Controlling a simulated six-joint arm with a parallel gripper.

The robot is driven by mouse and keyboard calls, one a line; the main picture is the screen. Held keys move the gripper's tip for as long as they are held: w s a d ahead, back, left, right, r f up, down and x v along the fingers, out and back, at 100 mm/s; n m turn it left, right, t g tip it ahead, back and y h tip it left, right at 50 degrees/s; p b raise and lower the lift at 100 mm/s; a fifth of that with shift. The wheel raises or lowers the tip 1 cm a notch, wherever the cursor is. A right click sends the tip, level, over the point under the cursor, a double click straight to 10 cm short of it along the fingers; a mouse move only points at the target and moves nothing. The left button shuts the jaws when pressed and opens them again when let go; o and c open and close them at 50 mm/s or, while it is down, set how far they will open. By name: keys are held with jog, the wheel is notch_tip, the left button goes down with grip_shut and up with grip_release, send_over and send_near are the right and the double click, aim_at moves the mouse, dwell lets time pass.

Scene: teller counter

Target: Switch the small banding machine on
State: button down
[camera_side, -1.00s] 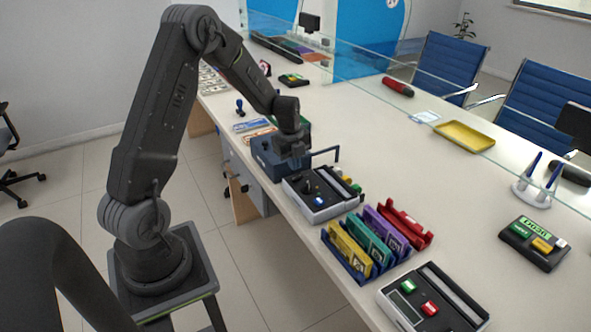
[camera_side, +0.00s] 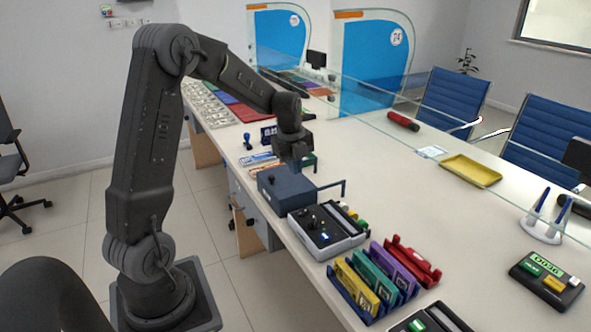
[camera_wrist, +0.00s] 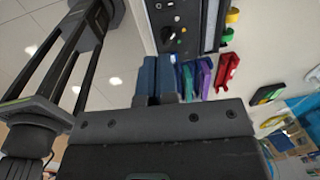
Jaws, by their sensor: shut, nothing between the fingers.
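A small grey machine with a black top panel (camera_side: 309,232) stands near the counter's front edge; which unit is the banding machine is not labelled legibly. Its panel carries dark knobs and a small blue-white part (camera_side: 325,236). The panel also shows at the top of the wrist view (camera_wrist: 178,25), with round knobs and a dial. A blue-grey box (camera_side: 288,190) with a bent dark rod (camera_side: 335,186) stands just left of it. My gripper (camera_side: 297,165) is shut and empty, above the back of the blue box. Its closed fingers (camera_wrist: 158,80) show in the wrist view.
A rack of coloured strap holders (camera_side: 375,275) stands right of the machine, with another black-topped unit (camera_side: 430,320) in front. A yellow tray (camera_side: 470,170), a red cylinder (camera_side: 403,121) and a pen stand (camera_side: 540,230) lie farther right. The middle counter is clear.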

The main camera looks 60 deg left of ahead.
aim_at(306, 210)
jog(key=shift+w+a+t, duration=0.1)
jog(key=shift+w+t, duration=0.2)
jog(key=shift+w, duration=0.35)
jog(key=shift+f, duration=0.1)
jog(key=f, duration=0.4)
jog(key=w+f, duration=0.1)
jog(key=f, duration=0.4)
jog(key=w+f, duration=0.1)
jog(key=f, duration=0.3)
jog(key=shift+w+f, duration=0.1)
jog(key=shift+f, duration=0.2)
jog(key=shift+w+f, duration=0.1)
jog(key=shift+f, duration=0.1)
